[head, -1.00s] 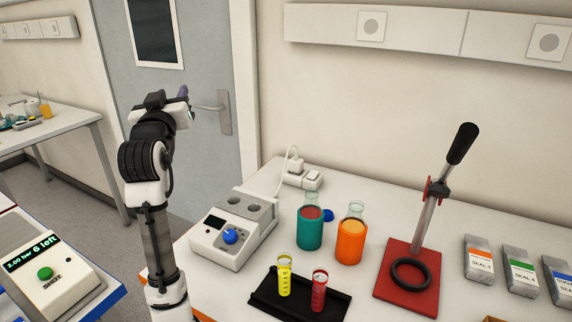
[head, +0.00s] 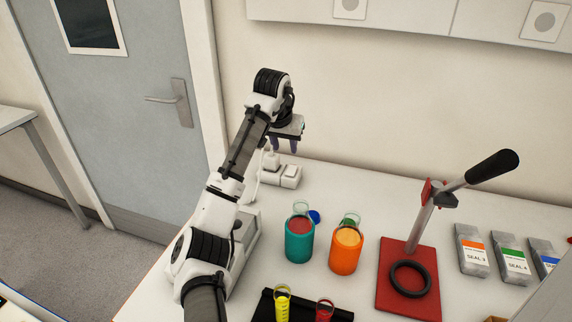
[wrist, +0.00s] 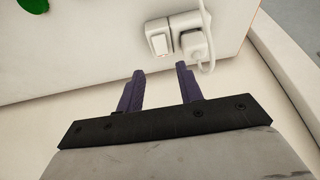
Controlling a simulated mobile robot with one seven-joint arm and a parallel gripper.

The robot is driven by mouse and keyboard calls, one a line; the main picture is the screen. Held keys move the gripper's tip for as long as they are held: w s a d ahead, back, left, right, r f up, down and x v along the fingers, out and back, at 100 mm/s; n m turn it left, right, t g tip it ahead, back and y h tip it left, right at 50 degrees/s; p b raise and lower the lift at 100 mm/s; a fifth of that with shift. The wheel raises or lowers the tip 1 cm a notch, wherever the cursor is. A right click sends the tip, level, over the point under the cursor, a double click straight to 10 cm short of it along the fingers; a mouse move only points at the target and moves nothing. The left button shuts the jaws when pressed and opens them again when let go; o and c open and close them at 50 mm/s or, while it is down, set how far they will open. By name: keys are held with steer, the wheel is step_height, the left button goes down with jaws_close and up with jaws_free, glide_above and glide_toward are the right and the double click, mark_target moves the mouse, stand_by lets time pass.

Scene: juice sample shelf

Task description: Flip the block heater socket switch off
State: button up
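The white socket block (head: 288,178) sits on the bench near the back wall, with a plug and a cord in its left part. In the wrist view the socket switch (wrist: 159,43) is a pale rocker beside the plug (wrist: 194,45); which way it is tipped I cannot tell. My gripper (head: 283,146) hangs just above and behind the socket block, pointing down. Its two purple fingers (wrist: 160,71) are apart with nothing between them, close to the switch in the wrist view but not visibly touching it. The block heater (head: 246,240) is mostly hidden behind my arm.
A teal flask (head: 299,240) and an orange flask (head: 345,250) stand to the right of the block heater. A black tube rack (head: 262,306) is in front. A red-based lever press (head: 408,300) stands farther right. The back wall is close behind my gripper.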

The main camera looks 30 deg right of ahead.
mark_target(290, 171)
steer(key=x, duration=1.2)
steer(key=shift+d+f, duration=0.1)
steer(key=shift+f, duration=0.05)
steer(key=shift+s, duration=0.1)
steer(key=c, duration=0.7)
steer(key=shift+w+d+r+g+y, duration=0.15)
steer(key=shift+w+r+g+y, duration=0.05)
steer(key=shift+g+y, duration=0.35)
steer(key=shift+w+d+r+g+y, duration=0.15)
steer(key=shift+g+y, duration=0.3)
steer(key=shift+y, duration=0.1)
steer(key=o, duration=0.7)
